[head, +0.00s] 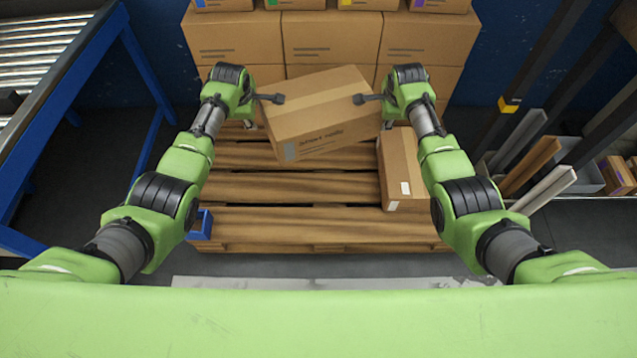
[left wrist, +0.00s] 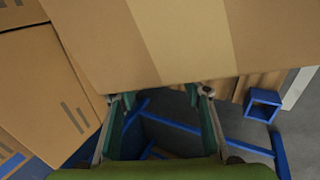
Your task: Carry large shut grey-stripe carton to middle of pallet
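The large shut carton (head: 322,118) is brown, with a lighter tape band along its top and a grey stripe on its front face. It sits turned and tilted between my two grippers, over the back part of the wooden pallet (head: 300,188). My left gripper (head: 270,98) is at its left side and my right gripper (head: 366,98) at its right side. In the left wrist view the carton (left wrist: 190,35) fills the top, and my left gripper's fingers (left wrist: 158,97) stand apart at its edge. Its underside is hidden. The right fingers are too small to judge.
A smaller carton (head: 400,165) lies on the pallet's right side. Stacked cartons (head: 332,38) stand behind the pallet. A blue-framed roller conveyor (head: 60,90) is at left, and posts and boards (head: 540,165) at right.

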